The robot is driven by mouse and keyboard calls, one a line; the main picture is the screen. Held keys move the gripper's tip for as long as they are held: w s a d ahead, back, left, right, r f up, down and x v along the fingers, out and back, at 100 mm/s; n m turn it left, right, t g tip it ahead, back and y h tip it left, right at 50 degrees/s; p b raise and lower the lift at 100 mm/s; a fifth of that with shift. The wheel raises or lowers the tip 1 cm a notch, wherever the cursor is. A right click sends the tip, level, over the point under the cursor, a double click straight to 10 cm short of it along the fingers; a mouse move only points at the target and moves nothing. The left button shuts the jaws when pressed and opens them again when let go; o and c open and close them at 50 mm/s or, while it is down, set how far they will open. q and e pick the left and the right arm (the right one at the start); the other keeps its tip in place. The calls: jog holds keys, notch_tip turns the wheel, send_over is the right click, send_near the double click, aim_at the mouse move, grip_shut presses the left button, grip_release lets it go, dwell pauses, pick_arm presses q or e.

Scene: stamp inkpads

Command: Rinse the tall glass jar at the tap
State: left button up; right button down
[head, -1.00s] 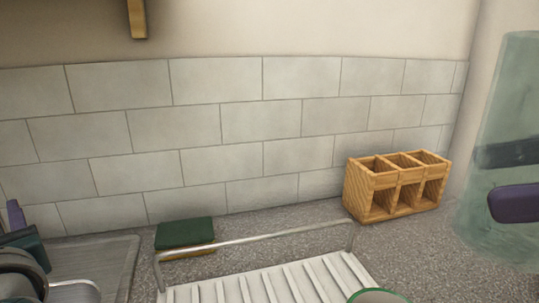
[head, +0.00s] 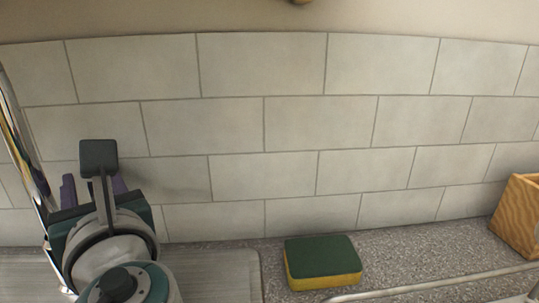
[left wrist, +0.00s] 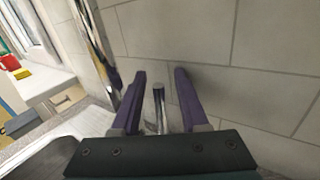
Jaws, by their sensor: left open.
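The tap shows as a tall chrome pipe (head: 22,145) at the left edge of the head view and as a shiny pipe (left wrist: 95,50) in the left wrist view. My left gripper (head: 93,186) is in front of the wall, just right of the pipe. In the left wrist view its purple fingers (left wrist: 157,85) are open. A short chrome post (left wrist: 159,102), perhaps the tap's lever, shows between them; I cannot tell whether they touch it. The tall glass jar and my right gripper are outside both current views.
A green and yellow sponge (head: 322,262) lies on the speckled counter (head: 400,258). A wooden box (head: 520,215) stands at the right edge, with a metal rack rail (head: 440,284) in front. The ribbed metal drainboard (head: 215,270) is partly under my left arm.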

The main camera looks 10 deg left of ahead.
pick_arm(q)
jog(key=shift+d, duration=0.1)
jog(key=shift+s, duration=0.1)
jog(key=shift+c, duration=0.7)
grip_shut()
jog(key=shift+f, duration=0.1)
dwell(0.4)
